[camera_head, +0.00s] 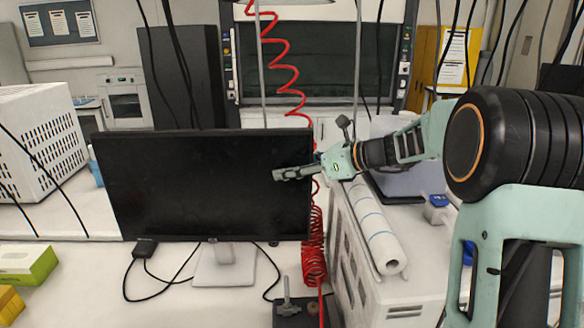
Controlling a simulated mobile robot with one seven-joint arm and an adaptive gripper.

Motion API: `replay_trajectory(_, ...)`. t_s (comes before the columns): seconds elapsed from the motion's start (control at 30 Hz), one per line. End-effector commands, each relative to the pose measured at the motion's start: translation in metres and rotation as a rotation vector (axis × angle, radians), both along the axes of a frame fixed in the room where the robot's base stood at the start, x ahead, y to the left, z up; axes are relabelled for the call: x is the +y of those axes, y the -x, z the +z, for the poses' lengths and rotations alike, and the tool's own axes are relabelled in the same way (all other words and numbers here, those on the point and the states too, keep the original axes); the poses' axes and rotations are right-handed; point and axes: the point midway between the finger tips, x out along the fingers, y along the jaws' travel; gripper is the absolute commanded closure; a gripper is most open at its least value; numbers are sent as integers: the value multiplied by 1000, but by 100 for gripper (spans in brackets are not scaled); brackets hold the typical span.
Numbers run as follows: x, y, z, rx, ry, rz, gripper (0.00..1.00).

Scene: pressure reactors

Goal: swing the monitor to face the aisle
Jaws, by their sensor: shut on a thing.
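The black monitor (200,185) stands on a light stand (222,268) on the white bench, its dark screen turned toward the camera. My gripper (287,174) reaches in from the right and is shut on the monitor's right edge, above mid-height. One finger lies across the front of the screen near that edge. The other finger is hidden, apparently behind the panel.
A red coiled hose (314,255) hangs just right of the monitor. A white unit (375,290) with a paper roll (372,230) stands at right. A black cable adapter (145,248) and cables lie by the stand. A green box (25,265) is at left.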

Motion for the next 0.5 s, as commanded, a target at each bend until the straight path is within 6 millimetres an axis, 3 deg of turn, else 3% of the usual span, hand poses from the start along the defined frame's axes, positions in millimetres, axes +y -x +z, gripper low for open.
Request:
replay_trajectory(0.3, -60, 27, 29, -10, 2, -14, 61)
replay_trajectory(0.5, -87, 42, 40, -8, 2, -13, 61)
